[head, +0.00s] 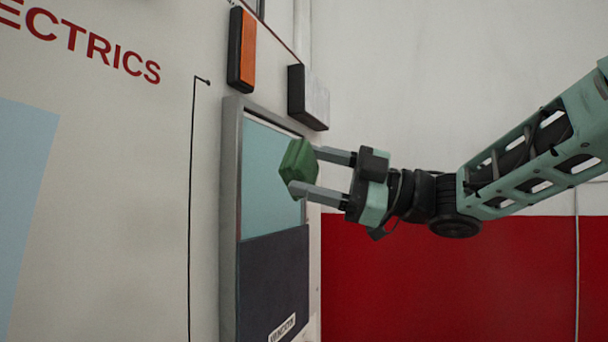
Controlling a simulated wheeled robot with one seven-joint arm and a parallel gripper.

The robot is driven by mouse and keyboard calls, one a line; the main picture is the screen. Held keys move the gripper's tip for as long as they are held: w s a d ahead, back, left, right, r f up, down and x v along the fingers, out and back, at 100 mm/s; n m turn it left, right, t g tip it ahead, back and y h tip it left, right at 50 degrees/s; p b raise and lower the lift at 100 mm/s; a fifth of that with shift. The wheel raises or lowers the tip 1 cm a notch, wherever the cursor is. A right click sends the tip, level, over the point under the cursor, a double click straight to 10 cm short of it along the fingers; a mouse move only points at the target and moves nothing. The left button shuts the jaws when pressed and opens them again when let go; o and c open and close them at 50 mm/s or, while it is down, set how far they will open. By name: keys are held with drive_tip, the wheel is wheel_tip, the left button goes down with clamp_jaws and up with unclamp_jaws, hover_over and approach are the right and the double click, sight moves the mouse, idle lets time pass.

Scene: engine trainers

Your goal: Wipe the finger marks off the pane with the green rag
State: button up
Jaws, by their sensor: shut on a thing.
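The pane (264,190) is a pale blue-green sheet in a grey frame on the white board. Its lower part is covered by a dark panel. My gripper (305,172) comes in from the right and is shut on the green rag (296,168), a folded block between the fingertips. The rag overlaps the right side of the pane in the head view. I cannot tell whether it touches the glass. No finger marks can be made out on the visible part of the pane, and the rag and fingers hide some of it.
An orange lamp (246,50) and a white lamp (313,97), both in black housings, stick out above the pane. A thin black line or rod (192,200) runs down left of the frame. A small label (283,328) sits low on the dark panel. Right of the board is a white and red wall (450,285).

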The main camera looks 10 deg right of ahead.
drive_tip(key=shift+d, duration=0.1)
drive_tip(key=shift+s+d+b, duration=0.25)
drive_tip(key=shift+s+d, duration=0.2)
drive_tip(key=shift+d, duration=0.15)
drive_tip(key=shift+s+d+b, duration=0.2)
drive_tip(key=shift+s+d, duration=0.2)
drive_tip(key=shift+d, duration=0.2)
